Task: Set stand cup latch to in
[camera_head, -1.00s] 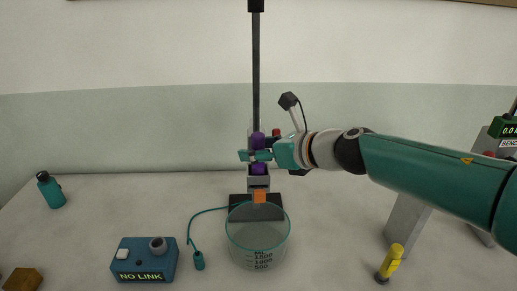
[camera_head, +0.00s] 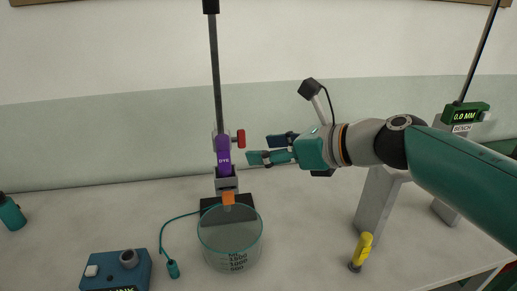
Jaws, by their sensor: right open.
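A tall dark stand (camera_head: 215,80) rises at the back of the bench. On it sits a grey cup holder (camera_head: 227,184) with a purple piece marked DYE (camera_head: 223,156) upright in it. A red knob (camera_head: 241,139) sticks out to the right of the purple piece. An orange piece (camera_head: 228,198) is below the holder, over a clear beaker (camera_head: 231,240). My right gripper (camera_head: 257,149) points left, open and empty, just right of the purple piece and apparently apart from it. I cannot tell which part is the latch or how it is set. My left gripper is not in view.
A blue box (camera_head: 115,272) with a button and a round knob stands at the front left, with a teal cable plug (camera_head: 173,269) beside it. A yellow cylinder (camera_head: 362,248) stands front right. A teal bottle (camera_head: 10,213) is at the left edge. A gauge (camera_head: 465,113) reads 0.0 MM.

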